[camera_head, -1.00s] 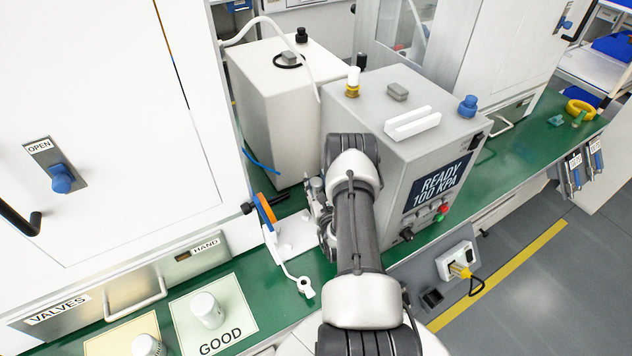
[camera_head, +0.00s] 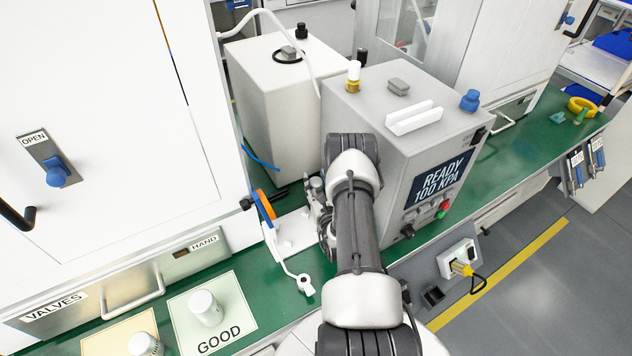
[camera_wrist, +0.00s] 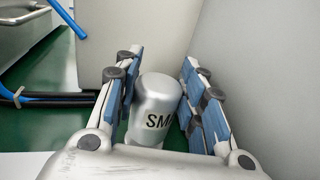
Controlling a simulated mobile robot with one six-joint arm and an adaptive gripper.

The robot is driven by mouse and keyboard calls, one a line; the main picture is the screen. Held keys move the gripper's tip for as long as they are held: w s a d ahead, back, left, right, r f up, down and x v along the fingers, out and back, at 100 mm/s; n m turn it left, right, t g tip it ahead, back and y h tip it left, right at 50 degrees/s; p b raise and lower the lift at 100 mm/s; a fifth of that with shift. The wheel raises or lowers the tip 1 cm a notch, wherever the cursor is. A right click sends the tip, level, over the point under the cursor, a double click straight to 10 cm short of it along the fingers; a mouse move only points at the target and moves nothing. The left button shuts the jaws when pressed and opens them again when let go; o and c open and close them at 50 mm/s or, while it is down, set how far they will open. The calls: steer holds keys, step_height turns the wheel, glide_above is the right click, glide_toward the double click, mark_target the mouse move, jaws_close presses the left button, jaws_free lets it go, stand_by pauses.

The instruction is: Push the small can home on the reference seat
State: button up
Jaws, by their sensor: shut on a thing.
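The small can (camera_wrist: 157,98), a silvery cylinder with a rounded top and the letters "SM" showing, is between the blue pads of my gripper (camera_wrist: 160,58) in the wrist view. My gripper is shut on it. In the head view my gripper (camera_head: 317,197) is mostly hidden by my arm, low in front of the grey box, and the can cannot be made out clearly. A white plate (camera_head: 291,238) lies on the green bench just left of my gripper. The reference seat under the can is hidden, so I cannot tell how fully the can sits.
The grey box with the "READY 100 KPA" screen (camera_head: 441,178) stands close right of my gripper. A pale box (camera_head: 270,120) stands behind. A white can (camera_head: 206,307) stands on the GOOD mat (camera_head: 240,322); another can (camera_head: 144,344) is left of it.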

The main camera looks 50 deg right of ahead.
steer(key=shift+f+b, duration=0.65)
steer(key=shift+f, duration=0.1)
steer(key=o, duration=1.2)
steer(key=v, duration=1.2)
steer(key=shift+s, duration=0.1)
